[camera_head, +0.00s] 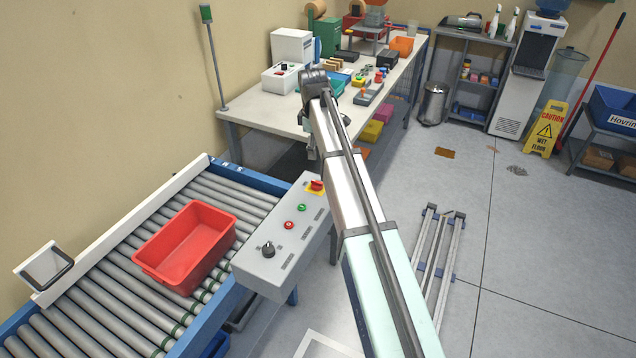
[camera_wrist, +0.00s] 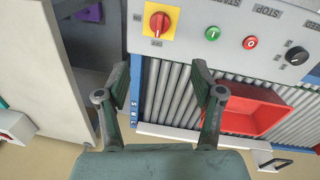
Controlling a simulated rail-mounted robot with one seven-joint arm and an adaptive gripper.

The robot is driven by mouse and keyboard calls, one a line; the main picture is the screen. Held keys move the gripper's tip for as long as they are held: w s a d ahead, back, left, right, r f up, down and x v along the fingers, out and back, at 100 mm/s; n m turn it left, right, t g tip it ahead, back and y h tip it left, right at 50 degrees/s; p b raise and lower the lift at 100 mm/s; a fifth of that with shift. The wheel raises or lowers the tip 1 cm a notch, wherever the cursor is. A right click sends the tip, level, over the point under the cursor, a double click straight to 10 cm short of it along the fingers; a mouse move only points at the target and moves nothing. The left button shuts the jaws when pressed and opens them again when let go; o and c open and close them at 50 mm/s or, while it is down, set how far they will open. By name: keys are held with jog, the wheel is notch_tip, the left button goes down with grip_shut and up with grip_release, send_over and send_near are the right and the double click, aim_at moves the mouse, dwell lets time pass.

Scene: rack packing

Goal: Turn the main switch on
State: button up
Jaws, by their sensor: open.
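The main switch is a red rotary knob on a yellow plate (camera_head: 316,187) at the far end of the grey control panel (camera_head: 262,270). In the wrist view the red knob (camera_wrist: 159,22) is near the top, its handle roughly upright in the picture. In the head view my gripper is largely hidden behind my arm, near the panel's far end.
A green button (camera_wrist: 212,33), a red button (camera_wrist: 250,42) and a black selector (camera_wrist: 296,56) share the panel. A red bin (camera_head: 186,246) sits on the roller conveyor (camera_head: 95,287) beside it. A cluttered workbench (camera_head: 262,114) stands behind. Open floor lies to the right.

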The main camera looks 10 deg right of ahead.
aim_at(317, 182)
jog(key=f+p, duration=0.1)
jog(key=f, duration=0.4)
jog(key=w+f+p, duration=0.1)
jog(key=f+p, duration=0.1)
jog(key=f, duration=0.3)
jog(key=f+p, duration=0.1)
jog(key=f, duration=0.5)
jog(key=shift+w+d, duration=0.2)
jog(key=shift+d, duration=0.15)
jog(key=c, duration=1.2)
